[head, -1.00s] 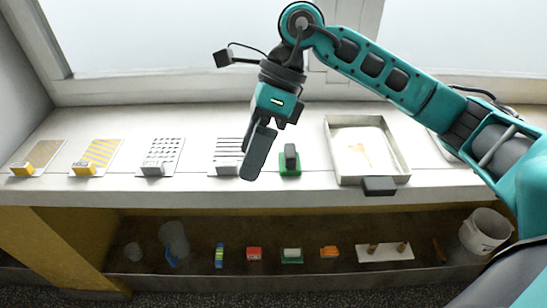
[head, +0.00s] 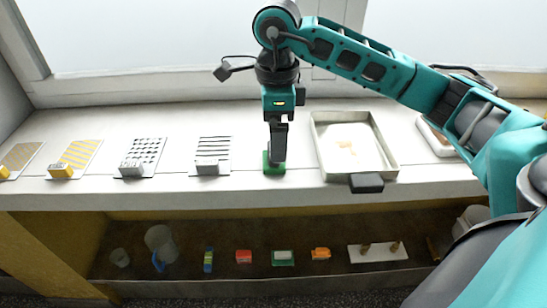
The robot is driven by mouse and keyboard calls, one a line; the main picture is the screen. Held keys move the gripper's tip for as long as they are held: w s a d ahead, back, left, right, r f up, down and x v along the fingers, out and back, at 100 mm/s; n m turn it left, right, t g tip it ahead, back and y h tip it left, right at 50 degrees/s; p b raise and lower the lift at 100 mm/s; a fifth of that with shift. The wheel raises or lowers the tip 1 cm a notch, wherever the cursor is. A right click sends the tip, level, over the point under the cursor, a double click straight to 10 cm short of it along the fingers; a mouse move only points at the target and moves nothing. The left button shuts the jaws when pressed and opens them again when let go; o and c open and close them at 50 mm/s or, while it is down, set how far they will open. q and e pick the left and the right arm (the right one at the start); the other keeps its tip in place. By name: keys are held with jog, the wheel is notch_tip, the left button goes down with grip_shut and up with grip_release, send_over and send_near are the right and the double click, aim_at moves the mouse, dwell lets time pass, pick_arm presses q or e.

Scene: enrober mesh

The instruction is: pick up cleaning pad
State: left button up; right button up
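A green pad (head: 268,168), which looks like the cleaning pad, lies on the pale counter near its front edge. My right gripper (head: 278,156) comes in from the right and points down at it. The dark fingers overlap the pad's upper part in the head view and hide its dark handle. I cannot tell whether the fingers touch or grip the handle. They are seen nearly edge-on, so their opening does not show. My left gripper is not in view.
A metal tray (head: 388,168) with a dark front handle stands right of the pad. A striped mesh plate (head: 214,146) with a grey block lies to the left, with several similar plates beyond. A lower shelf (head: 335,277) holds cups, small colored blocks and a white board.

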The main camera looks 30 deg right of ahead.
jog(key=f, duration=0.5)
jog(key=shift+s, duration=0.2)
jog(key=shift+c, duration=0.4)
jog(key=c, duration=1.1)
